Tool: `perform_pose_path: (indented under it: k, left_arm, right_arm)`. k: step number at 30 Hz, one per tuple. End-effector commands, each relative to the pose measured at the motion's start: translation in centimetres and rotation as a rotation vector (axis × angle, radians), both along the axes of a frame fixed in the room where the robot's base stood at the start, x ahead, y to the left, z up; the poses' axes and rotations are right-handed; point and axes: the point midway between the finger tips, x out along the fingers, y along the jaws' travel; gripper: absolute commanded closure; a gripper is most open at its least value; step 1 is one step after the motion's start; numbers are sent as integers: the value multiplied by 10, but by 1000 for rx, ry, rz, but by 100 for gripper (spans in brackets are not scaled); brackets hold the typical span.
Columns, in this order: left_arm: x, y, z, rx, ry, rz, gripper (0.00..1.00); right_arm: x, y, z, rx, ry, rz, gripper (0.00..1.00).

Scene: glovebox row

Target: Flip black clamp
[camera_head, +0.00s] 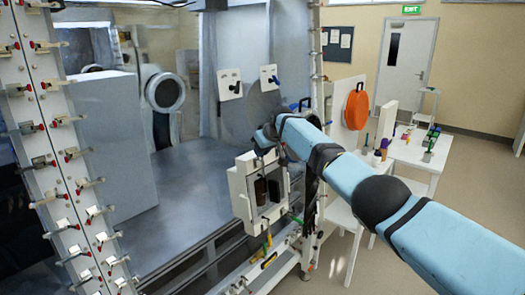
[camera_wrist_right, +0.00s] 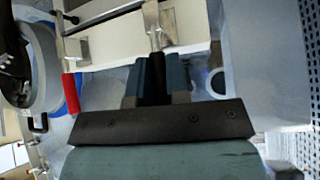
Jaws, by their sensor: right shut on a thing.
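My right gripper (camera_head: 264,138) is at the top edge of a small white framed box on the glovebox front in the head view. In the right wrist view its two blue-grey fingers (camera_wrist_right: 154,82) are closed around a narrow black piece, the black clamp (camera_wrist_right: 153,80). A metal plate (camera_wrist_right: 154,25) extends beyond the fingertips, in line with the clamp. The gripper hides much of the clamp, so its exact angle is unclear. In the head view the clamp cannot be made out behind the gripper. My left gripper is in neither view.
The white framed box (camera_head: 238,193) holds dark items. A red-handled clamp (camera_wrist_right: 71,93) is left of my gripper in the wrist view. Columns of red-tipped clamps (camera_head: 70,152) line the left frame. An orange round cover (camera_head: 357,105) and a white table (camera_head: 418,153) are to the right.

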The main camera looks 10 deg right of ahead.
Motion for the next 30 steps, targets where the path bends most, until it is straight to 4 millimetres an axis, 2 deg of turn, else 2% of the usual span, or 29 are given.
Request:
perform_pose_path:
  k: [29, 30]
  left_arm:
    - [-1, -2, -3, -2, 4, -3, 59]
    - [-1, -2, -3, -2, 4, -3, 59]
  right_arm:
    - [0, 1, -2, -50, 63, 0, 100]
    - [0, 1, -2, -49, 64, 1, 77]
